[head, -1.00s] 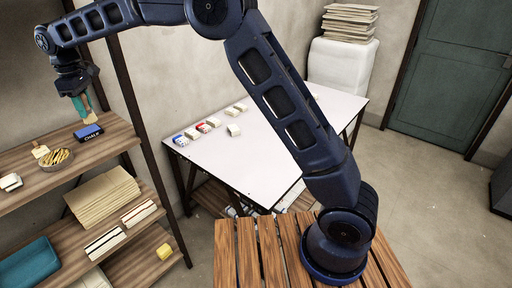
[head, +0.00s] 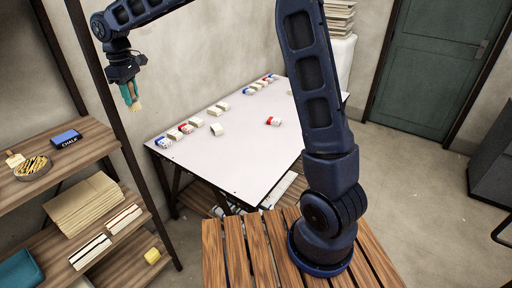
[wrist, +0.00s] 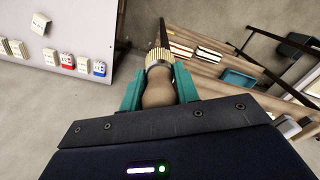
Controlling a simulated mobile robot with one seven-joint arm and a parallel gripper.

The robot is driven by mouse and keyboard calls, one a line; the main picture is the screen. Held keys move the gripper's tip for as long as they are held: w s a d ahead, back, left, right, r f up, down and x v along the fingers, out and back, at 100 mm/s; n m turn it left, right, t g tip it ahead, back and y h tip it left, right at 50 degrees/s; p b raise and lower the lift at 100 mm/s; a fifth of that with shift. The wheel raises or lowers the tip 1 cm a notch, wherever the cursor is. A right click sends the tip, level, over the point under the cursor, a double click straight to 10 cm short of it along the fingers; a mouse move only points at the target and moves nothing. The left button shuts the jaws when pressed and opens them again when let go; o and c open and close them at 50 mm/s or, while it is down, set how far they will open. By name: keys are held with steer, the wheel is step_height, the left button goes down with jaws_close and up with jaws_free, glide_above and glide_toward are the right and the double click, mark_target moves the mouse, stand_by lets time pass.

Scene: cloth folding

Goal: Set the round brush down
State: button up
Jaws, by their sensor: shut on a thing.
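My gripper (head: 129,91) is shut on the round brush (head: 135,104), whose pale end hangs below the teal fingers in the head view. In the wrist view the brush (wrist: 158,85) shows a tan wooden handle and a gold ribbed band between the teal fingers, with a dark part beyond. My gripper holds it in the air between the shelf rack and the white table (head: 215,165), near the table's left end.
Several small white, red and blue items (head: 187,129) stand along the table's back edge, and one red-and-white item (head: 273,121) lies farther right. The table's front is clear. The wooden shelf (head: 85,150) holds a chalk box (head: 66,139) and a bowl (head: 32,168). A dark rack post (head: 100,110) stands close by.

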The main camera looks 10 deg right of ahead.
steer(key=w+d+f+m, duration=0.4)
steer(key=w+d+f, duration=0.5)
steer(key=w+d, duration=0.25)
steer(key=w+d+f+m, duration=0.4)
steer(key=w+d+f, duration=0.6)
steer(key=w+d, duration=0.15)
steer(key=w+d+f+m, duration=0.3)
steer(key=d+f, duration=0.2)
steer(key=d, duration=0.5)
steer(key=w+d+f+m, duration=0.25)
steer(key=d+f, duration=0.25)
steer(key=d, duration=0.6)
steer(key=w+d+r+m, duration=0.2)
steer(key=d+r, duration=0.1)
steer(key=r, duration=0.1)
steer(key=shift+n, duration=0.25)
step_height(320, 180, down, 19)
steer(key=shift+f, duration=0.1)
